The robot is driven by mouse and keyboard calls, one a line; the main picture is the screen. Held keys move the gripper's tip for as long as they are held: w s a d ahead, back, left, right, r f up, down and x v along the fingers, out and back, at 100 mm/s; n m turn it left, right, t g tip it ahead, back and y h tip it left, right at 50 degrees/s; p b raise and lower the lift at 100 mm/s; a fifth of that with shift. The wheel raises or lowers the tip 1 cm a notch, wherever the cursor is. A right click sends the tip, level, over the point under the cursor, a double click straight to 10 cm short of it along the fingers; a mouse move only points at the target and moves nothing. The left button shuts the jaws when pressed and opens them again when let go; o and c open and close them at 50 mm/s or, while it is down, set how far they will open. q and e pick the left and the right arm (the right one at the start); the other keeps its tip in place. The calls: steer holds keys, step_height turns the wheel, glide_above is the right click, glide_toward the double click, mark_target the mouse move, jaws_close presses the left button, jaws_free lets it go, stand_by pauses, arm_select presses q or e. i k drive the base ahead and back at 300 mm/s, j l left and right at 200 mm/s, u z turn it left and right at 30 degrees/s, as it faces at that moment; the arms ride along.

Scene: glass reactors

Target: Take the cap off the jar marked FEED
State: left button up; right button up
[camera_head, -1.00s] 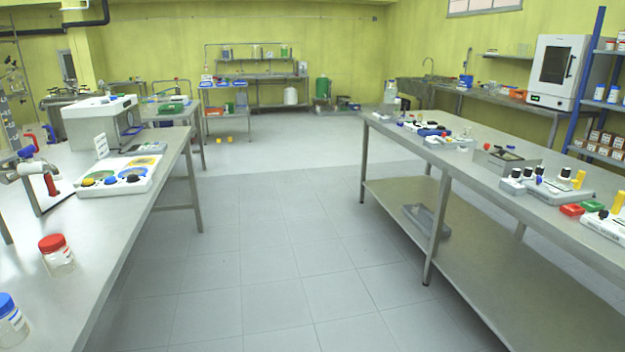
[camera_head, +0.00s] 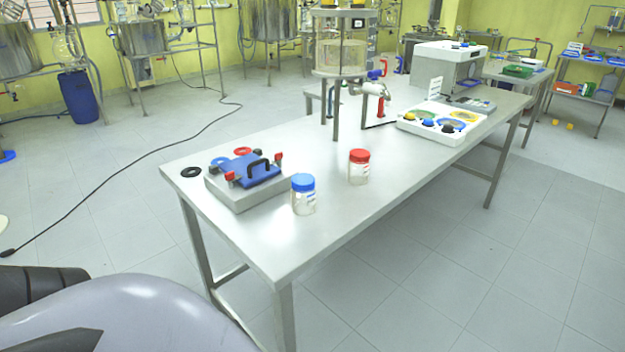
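Two clear jars stand upright on the long steel table (camera_head: 235,220). One jar (camera_head: 304,203) has a blue cap (camera_head: 303,182) and a label too small to read. The other jar (camera_head: 358,173) stands behind it to the right, with a red cap (camera_head: 360,155) and a label that I cannot read. I cannot tell which one is marked FEED. Both caps are on. Neither of my grippers shows; only grey and dark parts of my body are at the lower left.
A grey device with a blue plate and black handle (camera_head: 262,169) sits left of the jars, beside black and red rings. A glass vessel on a stand (camera_head: 340,58) and a white tray with coloured dishes (camera_head: 440,135) are farther back. The table's front left corner is bare.

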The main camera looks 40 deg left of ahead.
mark_target(303, 204)
steer(key=i+l+u, duration=0.15)
steer(key=u, duration=0.25)
steer(key=i+l+u, duration=0.15)
steer(key=l+u, duration=0.15)
steer(key=u, duration=0.15)
steer(key=i+l+u, duration=0.1)
steer(key=l+u, duration=0.45)
steer(key=u, duration=0.25)
steer(key=l+u, duration=0.4)
steer(key=l, duration=0.3)
steer(key=l+u, duration=0.4)
steer(key=l, duration=0.3)
